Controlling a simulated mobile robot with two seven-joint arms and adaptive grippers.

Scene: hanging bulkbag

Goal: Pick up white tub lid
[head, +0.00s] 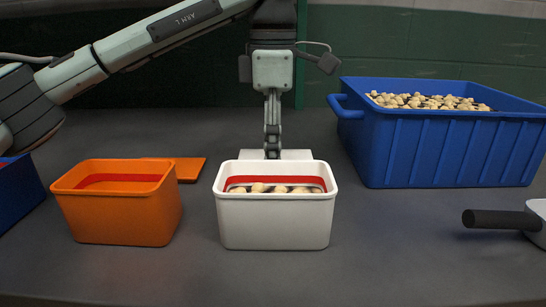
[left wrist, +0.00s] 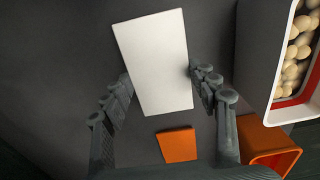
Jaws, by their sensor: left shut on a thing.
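The white tub lid (head: 298,155) shows as a flat white strip behind the white tub (head: 275,226) in the head view. In the left wrist view the lid (left wrist: 155,50) is a white rectangle between my fingers. My left gripper (head: 272,152) points down behind the white tub, shut on the lid, with a finger at each long side (left wrist: 160,76). The tub hides the lid's near part in the head view. The white tub is open, with a red band inside and pale round pieces in it. My right gripper is not in view.
An open orange tub (head: 118,215) stands left of the white tub, with an orange lid (head: 188,169) behind it. A large blue crate (head: 440,150) of pale pieces stands at right. A dark-handled tool (head: 500,220) lies at front right. A blue container (head: 15,195) is at far left.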

